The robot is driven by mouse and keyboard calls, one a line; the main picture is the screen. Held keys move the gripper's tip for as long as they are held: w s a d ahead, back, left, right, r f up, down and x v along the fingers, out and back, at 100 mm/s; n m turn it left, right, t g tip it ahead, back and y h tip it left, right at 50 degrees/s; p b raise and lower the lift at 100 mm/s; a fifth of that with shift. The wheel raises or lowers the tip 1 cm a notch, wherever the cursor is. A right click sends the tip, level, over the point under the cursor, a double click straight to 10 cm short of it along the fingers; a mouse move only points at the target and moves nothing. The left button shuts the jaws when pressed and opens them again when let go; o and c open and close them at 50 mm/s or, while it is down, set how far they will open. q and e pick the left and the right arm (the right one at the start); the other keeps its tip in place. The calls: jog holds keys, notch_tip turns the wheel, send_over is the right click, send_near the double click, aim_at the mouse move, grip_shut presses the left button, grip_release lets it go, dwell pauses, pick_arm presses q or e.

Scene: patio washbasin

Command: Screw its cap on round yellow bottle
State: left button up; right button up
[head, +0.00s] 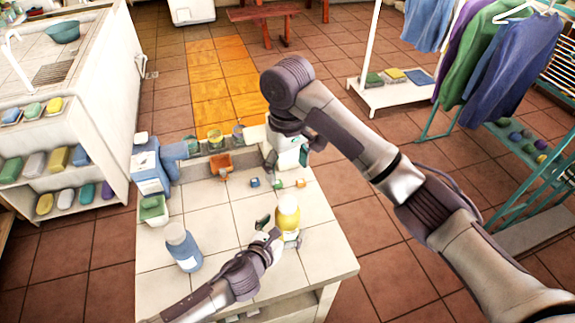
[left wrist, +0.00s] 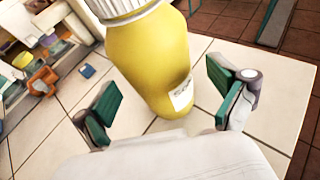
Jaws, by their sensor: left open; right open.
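The round yellow bottle (head: 287,221) stands upright on the tiled counter, right of its middle. A white ribbed cap (left wrist: 122,8) sits at its top, cut off by the upper edge of the left wrist view; I cannot tell how tight it is. My left gripper (head: 279,237) is open, low at the bottle. In the left wrist view the bottle (left wrist: 150,60) is between and beyond the green-padded fingers, with visible gaps on both sides. My right gripper (head: 290,153) is open above the counter's far part, away from the bottle and partly hidden by its own arm.
A blue bottle (head: 183,249) stands at the counter's left front. A green-and-white box (head: 153,209) and a blue dispenser (head: 150,172) are along the left edge. An orange item (head: 221,164) and small blocks (head: 277,183) lie farther back. The counter's middle (head: 215,212) is clear.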

pick_arm(q)
jog(key=v, duration=0.9)
jog(key=shift+s+a, duration=0.15)
